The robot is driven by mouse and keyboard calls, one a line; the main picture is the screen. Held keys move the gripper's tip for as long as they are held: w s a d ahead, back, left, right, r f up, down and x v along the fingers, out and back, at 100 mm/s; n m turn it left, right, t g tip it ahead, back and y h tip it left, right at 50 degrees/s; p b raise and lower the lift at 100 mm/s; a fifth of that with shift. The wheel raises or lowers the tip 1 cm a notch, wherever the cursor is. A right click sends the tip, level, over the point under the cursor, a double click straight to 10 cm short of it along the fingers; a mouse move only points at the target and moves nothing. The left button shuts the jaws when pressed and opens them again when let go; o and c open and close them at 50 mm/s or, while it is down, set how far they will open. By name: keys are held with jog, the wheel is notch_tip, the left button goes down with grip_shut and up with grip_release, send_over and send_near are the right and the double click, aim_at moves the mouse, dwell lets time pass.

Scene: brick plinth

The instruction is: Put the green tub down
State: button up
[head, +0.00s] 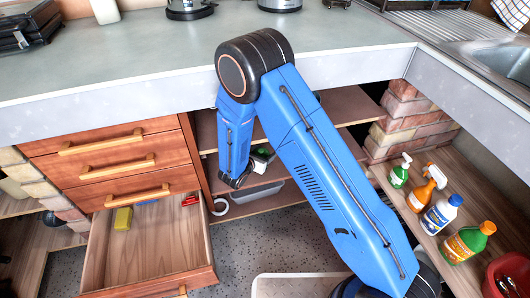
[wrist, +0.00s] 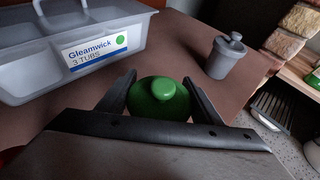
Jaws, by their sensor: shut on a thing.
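The green tub (wrist: 172,108) has a round lid with a lighter green knob, seen from above in the wrist view. My gripper (wrist: 159,80) is shut on it, one dark finger on each side. The tub is over a brown surface; I cannot tell whether its base touches it. A grey caddy (wrist: 30,85) stands to the left, its label reading "Gleamwick 3 TUBS" with a green dot. In the head view my arm reaches down to the open shelves below the counter, and the tub is not clearly visible there.
A grey lidded tub (wrist: 226,62) stands to the right of the green tub. The brown surface (wrist: 180,35) between caddy and grey tub is bare. Brick (wrist: 295,32) rises at the right. An open drawer (head: 150,245) holds a yellow block. Several bottles stand on the right-hand shelf (head: 412,222).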

jog(key=shift+f, duration=0.15)
jog(key=o, duration=0.7)
jog(key=shift+o, duration=0.2)
jog(key=shift+s+a+r, duration=0.15)
jog(key=shift+s+r, duration=0.05)
jog(key=shift+r, duration=0.05)
jog(key=s+a, duration=0.2)
jog(key=s, duration=0.1)
jog(key=s+a, duration=0.2)
jog(key=s, duration=0.2)
jog(key=s+a+r, duration=0.1)
jog(key=s+a, duration=0.1)
jog(key=s, duration=0.2)
jog(key=shift+s+a, duration=0.4)
jog(key=shift+s, duration=0.35)
